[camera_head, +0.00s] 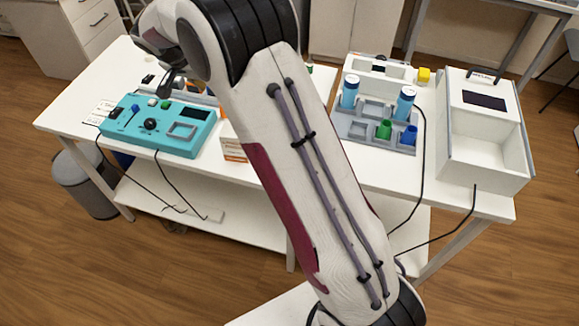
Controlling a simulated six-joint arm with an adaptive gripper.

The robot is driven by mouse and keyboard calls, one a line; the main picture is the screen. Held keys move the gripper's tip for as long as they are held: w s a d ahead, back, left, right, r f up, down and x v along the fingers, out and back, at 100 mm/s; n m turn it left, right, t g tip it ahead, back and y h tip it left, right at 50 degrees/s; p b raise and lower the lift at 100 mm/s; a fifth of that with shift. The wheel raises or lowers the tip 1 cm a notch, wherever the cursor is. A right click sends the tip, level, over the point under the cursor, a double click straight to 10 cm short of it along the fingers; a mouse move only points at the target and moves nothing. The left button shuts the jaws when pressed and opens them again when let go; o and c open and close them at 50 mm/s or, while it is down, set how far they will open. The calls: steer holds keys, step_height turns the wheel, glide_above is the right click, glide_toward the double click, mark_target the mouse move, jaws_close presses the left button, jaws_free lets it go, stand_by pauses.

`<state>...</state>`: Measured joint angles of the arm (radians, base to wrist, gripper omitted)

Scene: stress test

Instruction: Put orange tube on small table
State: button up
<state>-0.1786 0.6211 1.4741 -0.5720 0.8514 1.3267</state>
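My gripper (172,84) is at the upper left, dark and pointing down just behind the teal device; its fingers are small and partly overlapped, so I cannot tell whether it is open or shut. No orange tube shows clearly. A small orange patch (210,92) lies behind the teal device near my gripper, partly hidden by my arm; I cannot tell what it is. A white surface (265,312) shows at the bottom edge, mostly cut off and covered by my arm; I cannot tell whether it is the small table.
The teal device (170,143) with knobs stands on the white workbench (90,85). A white open-fronted box (485,150) stands at the right end. Cables hang off the front edge.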

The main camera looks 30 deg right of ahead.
steer(key=s+d+r+n+y, duration=0.1)
steer(key=s+r+n, duration=0.1)
steer(key=s+r, duration=0.65)
steer(key=s+d+r+n+y, duration=0.15)
steer(key=s+r, duration=0.45)
steer(key=s, duration=0.6)
steer(key=s+a+f+n+t+y, duration=0.1)
steer(key=s+n, duration=0.4)
steer(key=s, duration=1.7)
steer(key=shift+a+f+n+t+y, duration=0.35)
steer(key=shift+a+t+y, duration=0.05)
steer(key=shift+y, duration=0.05)
steer(key=c, duration=0.4)
steer(key=shift+w, duration=0.2)
